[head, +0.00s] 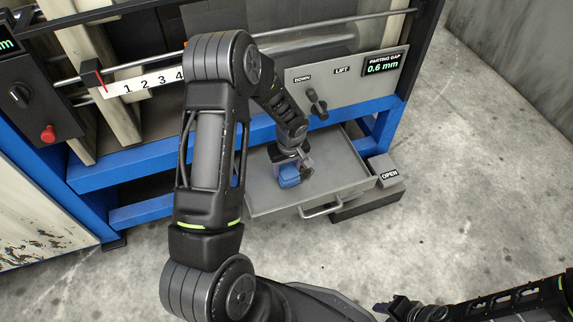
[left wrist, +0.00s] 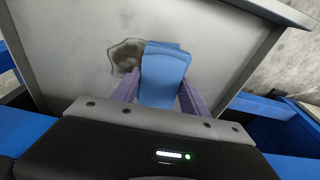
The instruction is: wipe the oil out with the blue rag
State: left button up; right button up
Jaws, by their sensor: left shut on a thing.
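The blue rag (head: 289,175) is in my left gripper (head: 291,165), low over the open grey drawer (head: 340,165) of the press. In the left wrist view the folded blue rag (left wrist: 163,75) sits between the purple fingers of my left gripper (left wrist: 160,95), which are shut on it. A dark oil patch (left wrist: 124,54) lies on the drawer floor just left of the rag, and the rag may hide part of it. I cannot tell whether the rag touches the floor. My right gripper (head: 405,309) is at the bottom right, away from the drawer; its jaws are unclear.
A panel with a lever (head: 317,104) and a parting gap display (head: 383,64) is above the drawer. The drawer's handle (head: 321,208) faces me. A grey block marked OPEN (head: 386,172) stands right of the drawer. Blue press beams (head: 150,165) flank it. Concrete floor is free at right.

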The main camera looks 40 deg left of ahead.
aim_at(295, 169)
pick_arm(q)
jog(key=shift+f, duration=0.7)
jog(key=shift+f+b, duration=0.6)
jog(key=shift+b, duration=0.3)
jog(key=shift+w, duration=0.1)
dwell(0.3)
jog(key=shift+w+d+r+b, duration=0.1)
jog(key=shift+w+d+b, duration=0.2)
jog(key=shift+w+d, duration=0.6)
jog(key=shift+w+a, duration=0.1)
jog(key=shift+a, duration=0.05)
